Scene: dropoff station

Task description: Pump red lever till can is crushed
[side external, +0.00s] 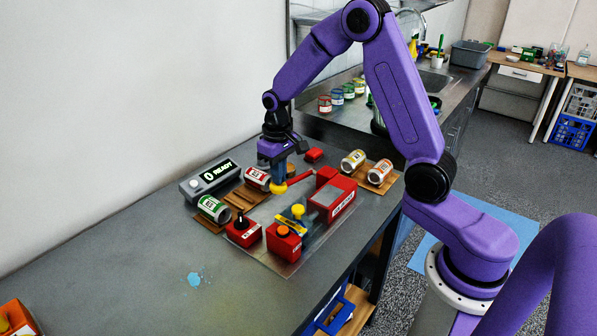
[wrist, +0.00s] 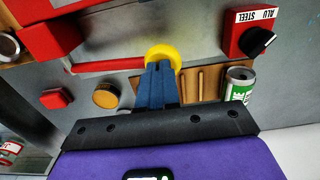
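The red lever (side external: 302,177) sticks out to the left from the red crusher block and ends in a yellow knob (side external: 277,189). My gripper (side external: 282,182) points down at the knob, and its blue fingers are close together. In the wrist view the fingertips (wrist: 161,66) overlap the yellow knob (wrist: 164,49) at the end of the lever rod (wrist: 110,66). I cannot tell whether they grip the knob or only touch it. The crusher (side external: 335,200) is a red box with a grey top. No can is clearly visible inside it. A red-labelled can (side external: 257,179) lies beside my gripper.
A green can (side external: 213,208) lies on a wooden rack at left. The display (side external: 218,173) reads "0 READY". A red selector box (side external: 243,231) and button box (side external: 284,243) stand in front. The bench's front left is mostly clear.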

